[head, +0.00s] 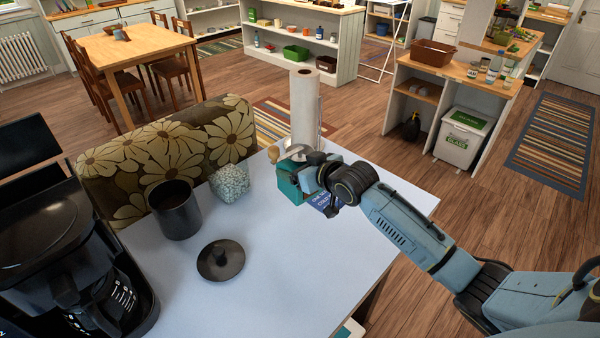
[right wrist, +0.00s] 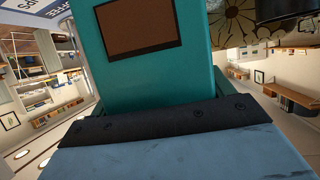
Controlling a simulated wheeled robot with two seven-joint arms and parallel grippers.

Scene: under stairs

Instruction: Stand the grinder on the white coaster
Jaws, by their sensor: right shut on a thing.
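The teal grinder (head: 287,183) is at the far right part of the pale table (head: 262,292), partly hidden by my right gripper. A pale metal part shows above it. In the right wrist view the grinder's teal body (right wrist: 192,68), with a brown panel, fills the middle, close against the gripper. My right gripper (head: 308,178) is shut on the grinder. I cannot tell whether its base touches the table. I cannot make out the white coaster in either view. My left gripper is not in view.
A paper towel roll (head: 304,108) stands behind the grinder, and a blue coffee packet (head: 327,204) is beside the gripper. A patterned pot (head: 229,183), black canister (head: 175,210), black lid (head: 220,260) and coffee maker (head: 70,260) are to the left. The table's front middle is clear.

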